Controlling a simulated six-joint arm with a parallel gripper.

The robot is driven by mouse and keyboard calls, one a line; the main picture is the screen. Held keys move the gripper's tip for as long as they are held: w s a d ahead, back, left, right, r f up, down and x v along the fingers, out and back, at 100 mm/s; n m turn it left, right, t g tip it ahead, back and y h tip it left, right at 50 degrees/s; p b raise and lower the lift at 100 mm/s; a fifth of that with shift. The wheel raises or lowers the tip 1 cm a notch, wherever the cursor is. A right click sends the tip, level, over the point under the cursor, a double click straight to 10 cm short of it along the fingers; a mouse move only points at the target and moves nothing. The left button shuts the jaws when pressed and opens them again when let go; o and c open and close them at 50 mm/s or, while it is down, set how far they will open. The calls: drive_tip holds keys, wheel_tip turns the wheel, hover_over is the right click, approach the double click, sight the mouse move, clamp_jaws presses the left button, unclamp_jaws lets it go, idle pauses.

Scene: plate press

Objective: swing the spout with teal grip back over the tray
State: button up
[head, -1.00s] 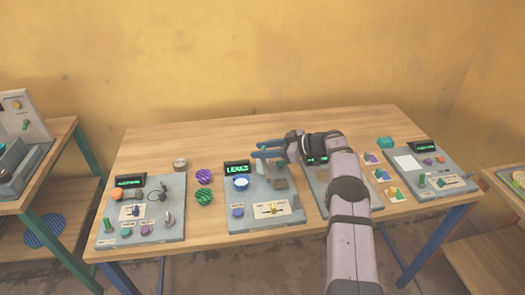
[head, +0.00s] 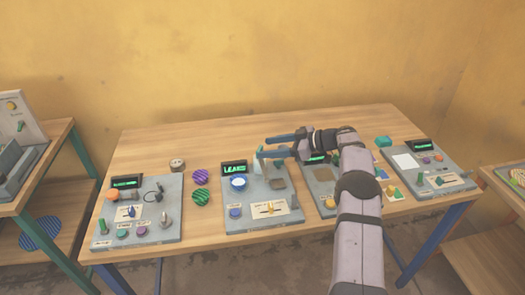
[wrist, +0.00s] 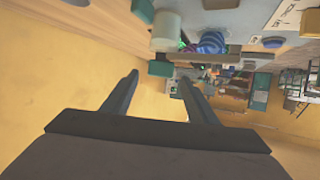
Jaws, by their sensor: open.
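The station with the green "LEAKS" display (head: 235,169) stands left of my arm in the head view. On it are a blue-and-white bowl (head: 239,184), a pale upright cylinder (head: 260,168) and a small brown flat tray-like piece (head: 278,184). My gripper (head: 262,148) is open and empty, pointing left above the back of this station. The wrist view shows its two spread fingers (wrist: 158,78). Beyond them are a pale cylinder (wrist: 165,28) and a teal block (wrist: 143,10) at the top edge. I cannot make out the spout arm or tell whether that block is its grip.
Other stations stand to the left (head: 150,225) and right (head: 430,172) on the wooden table (head: 150,150). The back left of the table is mostly clear.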

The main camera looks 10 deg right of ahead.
drive_tip(key=v, duration=0.3)
